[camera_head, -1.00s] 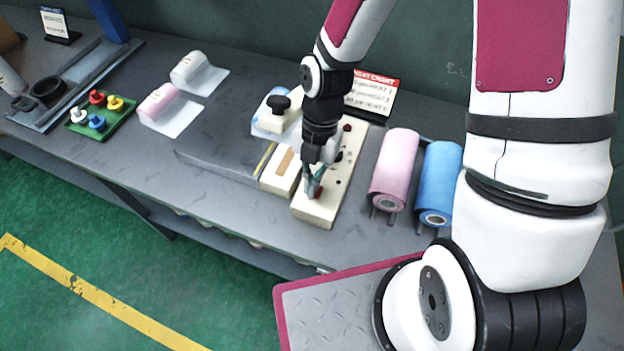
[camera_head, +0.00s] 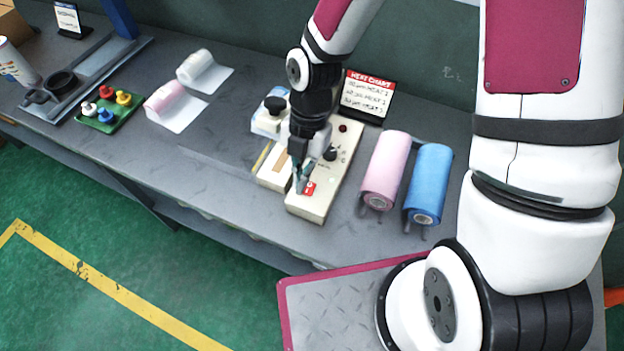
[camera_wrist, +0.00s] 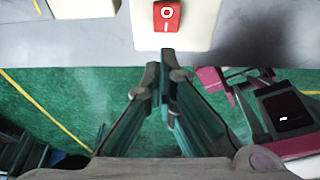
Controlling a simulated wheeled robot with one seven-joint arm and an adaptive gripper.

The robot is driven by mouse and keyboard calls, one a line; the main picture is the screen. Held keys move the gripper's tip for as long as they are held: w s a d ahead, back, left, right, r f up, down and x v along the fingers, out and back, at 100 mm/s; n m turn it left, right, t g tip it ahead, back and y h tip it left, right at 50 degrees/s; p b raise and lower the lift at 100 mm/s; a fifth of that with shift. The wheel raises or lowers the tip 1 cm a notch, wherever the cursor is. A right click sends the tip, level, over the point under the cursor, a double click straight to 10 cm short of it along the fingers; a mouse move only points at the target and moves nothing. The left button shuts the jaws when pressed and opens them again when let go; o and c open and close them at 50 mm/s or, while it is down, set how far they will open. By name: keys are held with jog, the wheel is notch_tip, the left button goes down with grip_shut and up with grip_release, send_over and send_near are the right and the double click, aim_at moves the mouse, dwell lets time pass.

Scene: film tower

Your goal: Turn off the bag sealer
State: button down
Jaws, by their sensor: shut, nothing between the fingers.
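The bag sealer (camera_head: 322,200) is a long cream box on the grey bench. A red rocker switch (camera_head: 309,188) sits near its front end; in the wrist view the switch (camera_wrist: 167,16) shows a white O above an I. A black knob (camera_head: 330,153) and a dark red lamp (camera_head: 343,128) sit farther back on the box. My gripper (camera_head: 299,190) is shut and empty, just left of the switch. In the wrist view its fingertips (camera_wrist: 160,66) are just below the switch, apart from it in the picture. I cannot tell their height above the box.
A heat chart sign (camera_head: 367,92) is behind. A black-knobbed piece (camera_head: 275,104) is to the left. Small rolls and a green peg board (camera_head: 107,113) lie farther left. The bench's middle front is clear.

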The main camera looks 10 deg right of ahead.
jog(key=v, duration=1)
jog(key=shift+s+a, duration=0.15)
jog(key=shift+s, duration=0.1)
